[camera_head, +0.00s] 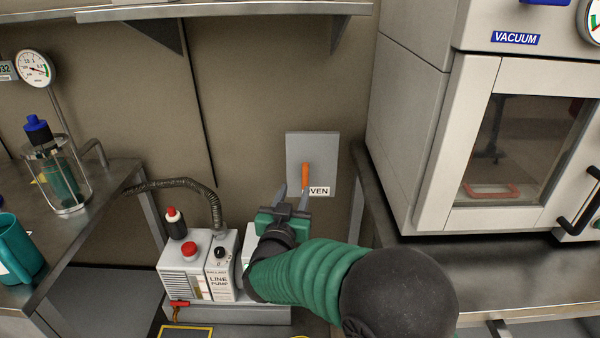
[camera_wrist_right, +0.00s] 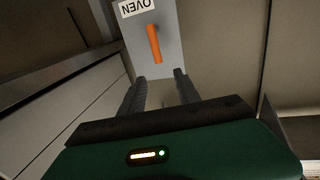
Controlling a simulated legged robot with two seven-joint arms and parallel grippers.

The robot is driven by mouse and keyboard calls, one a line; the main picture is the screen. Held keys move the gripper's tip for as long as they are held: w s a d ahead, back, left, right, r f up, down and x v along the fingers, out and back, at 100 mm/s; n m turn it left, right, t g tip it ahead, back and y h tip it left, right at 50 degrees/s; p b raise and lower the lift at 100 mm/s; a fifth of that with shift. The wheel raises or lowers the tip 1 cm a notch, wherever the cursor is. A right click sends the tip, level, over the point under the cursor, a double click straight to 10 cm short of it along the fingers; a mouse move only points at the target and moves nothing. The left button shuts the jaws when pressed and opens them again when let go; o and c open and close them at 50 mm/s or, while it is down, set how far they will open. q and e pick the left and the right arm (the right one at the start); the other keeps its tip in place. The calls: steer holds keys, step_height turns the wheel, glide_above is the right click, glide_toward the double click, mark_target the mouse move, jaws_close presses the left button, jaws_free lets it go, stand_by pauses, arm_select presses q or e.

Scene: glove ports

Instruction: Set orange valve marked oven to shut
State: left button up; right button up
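The orange valve handle (camera_head: 305,175) is on a grey wall plate (camera_head: 312,148) with a label reading OVEN, partly covered in the head view. The handle stands close to upright there, tilted slightly. In the right wrist view the orange handle (camera_wrist_right: 154,44) and the OVEN label (camera_wrist_right: 135,8) appear upside down. My right gripper (camera_head: 292,190) is in front of the plate's lower part, its fingers apart with nothing between them. In the wrist view the right gripper's fingertips (camera_wrist_right: 160,78) point at the plate, short of the handle. My left gripper is not in view.
The vacuum oven (camera_head: 425,120) stands on a bench at the right. A line pump (camera_head: 200,265) with a red knob sits below left of my right arm. A shelf (camera_head: 230,10) runs above. A glass vessel (camera_head: 62,180) and green mug (camera_head: 18,245) stand on the left bench.

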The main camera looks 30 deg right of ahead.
mark_target(305, 169)
steer(key=b+x, duration=0.1)
steer(key=x, duration=0.3)
steer(key=b+x, duration=0.1)
steer(key=x, duration=0.3)
steer(key=b+x, duration=0.1)
steer(key=x, duration=0.3)
steer(key=shift+w+d+f, duration=0.1)
steer(key=shift+d+f, duration=0.3)
steer(key=shift+w+d+r, duration=0.15)
steer(key=shift+w+r, duration=0.05)
steer(key=shift+w, duration=0.1)
jaws_close()
steer(key=shift+f, duration=0.1)
